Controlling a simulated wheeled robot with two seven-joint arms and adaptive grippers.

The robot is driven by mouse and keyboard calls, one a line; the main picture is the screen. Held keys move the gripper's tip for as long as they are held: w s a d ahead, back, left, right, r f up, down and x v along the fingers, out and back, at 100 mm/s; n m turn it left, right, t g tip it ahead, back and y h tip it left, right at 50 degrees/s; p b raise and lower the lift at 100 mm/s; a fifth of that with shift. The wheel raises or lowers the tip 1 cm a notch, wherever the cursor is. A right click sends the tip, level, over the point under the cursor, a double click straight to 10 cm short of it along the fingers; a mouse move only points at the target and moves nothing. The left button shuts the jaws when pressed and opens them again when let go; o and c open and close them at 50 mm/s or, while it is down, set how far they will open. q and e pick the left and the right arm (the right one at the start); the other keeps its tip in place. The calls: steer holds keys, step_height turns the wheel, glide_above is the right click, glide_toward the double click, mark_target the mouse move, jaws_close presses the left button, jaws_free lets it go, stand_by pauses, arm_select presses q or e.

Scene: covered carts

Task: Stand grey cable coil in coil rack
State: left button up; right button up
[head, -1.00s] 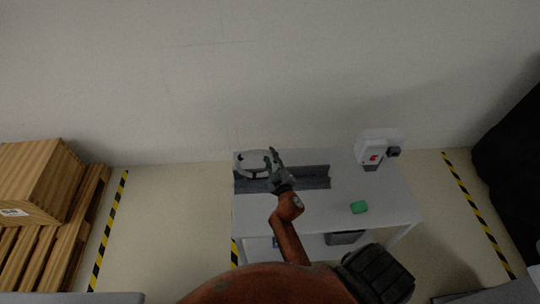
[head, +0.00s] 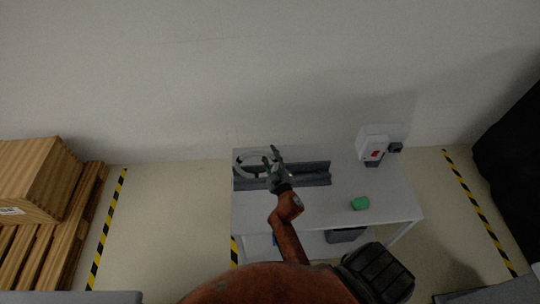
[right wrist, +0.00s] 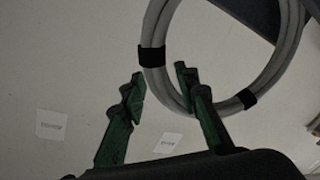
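The grey cable coil (head: 250,154), a ring with black straps, is at the left end of the dark grey coil rack (head: 315,175) on the white table. It also shows in the right wrist view (right wrist: 159,25). My right gripper (head: 270,154) is at the coil's right side. In the right wrist view the fingers (right wrist: 160,75) are spread apart, with the coil's strapped lower-left part near and between the tips; no grip shows. The coil's lower part is partly hidden, and its exact seating in the rack cannot be told. My left gripper is not in view.
A wall rises behind. A wooden crate on a pallet (head: 35,180) is at the far left. The table's front middle is clear.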

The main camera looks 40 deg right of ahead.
steer(key=shift+o, duration=0.9)
steer(key=shift+f, duration=0.1)
steer(key=shift+s, duration=0.1)
